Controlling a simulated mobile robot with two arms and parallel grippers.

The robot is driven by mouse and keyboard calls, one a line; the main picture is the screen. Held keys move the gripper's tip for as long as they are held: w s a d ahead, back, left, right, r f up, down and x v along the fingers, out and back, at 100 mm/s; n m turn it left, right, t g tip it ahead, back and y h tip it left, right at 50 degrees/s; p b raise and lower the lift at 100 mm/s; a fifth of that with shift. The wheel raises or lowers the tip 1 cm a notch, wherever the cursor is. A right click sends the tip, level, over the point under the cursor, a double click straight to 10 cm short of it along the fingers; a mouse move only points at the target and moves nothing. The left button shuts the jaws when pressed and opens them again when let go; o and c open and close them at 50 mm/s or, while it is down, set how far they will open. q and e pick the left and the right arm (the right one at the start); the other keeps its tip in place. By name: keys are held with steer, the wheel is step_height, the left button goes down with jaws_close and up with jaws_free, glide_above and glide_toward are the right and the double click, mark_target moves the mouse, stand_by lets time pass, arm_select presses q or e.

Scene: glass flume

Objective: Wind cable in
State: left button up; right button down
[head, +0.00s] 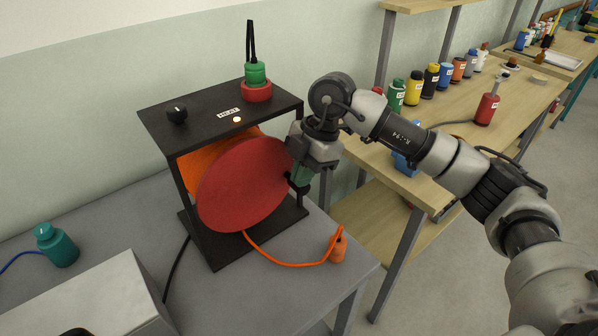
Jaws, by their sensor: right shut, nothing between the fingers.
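A cable reel with a red disc (245,185) stands in a black frame (220,112) on a grey table. Orange cable (285,262) is wound behind the disc, and a loose length runs over the table to an orange end piece (338,246). My right gripper (299,186) is at the disc's right edge, shut with nothing held. A dark green part (303,172) shows close beside its fingers; whether they touch it is unclear. The gripper's wrist hides part of the frame. My left gripper is not in view.
A green and red connector (256,82) and a black knob (177,114) sit on the frame top. A teal bottle-shaped piece (57,246) with a blue cord and a pale box (95,305) are at left. A wooden bench (455,105) with several bottles stands right.

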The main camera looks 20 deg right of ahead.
mark_target(304, 191)
steer(key=shift+d+f, duration=0.15)
steer(key=shift+f, duration=0.3)
steer(key=shift+w+d+f+g+y, duration=0.15)
steer(key=shift+f+g+y, duration=0.25)
steer(key=shift+f+y, duration=0.75)
steer(key=shift+y, duration=0.45)
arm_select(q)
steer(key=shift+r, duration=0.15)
arm_select(e)
steer(key=shift+f+g+y, duration=0.6)
steer(key=shift+f+y, duration=0.25)
steer(key=shift+y, duration=0.25)
arm_select(q)
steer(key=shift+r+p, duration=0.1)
steer(key=shift+p, duration=0.2)
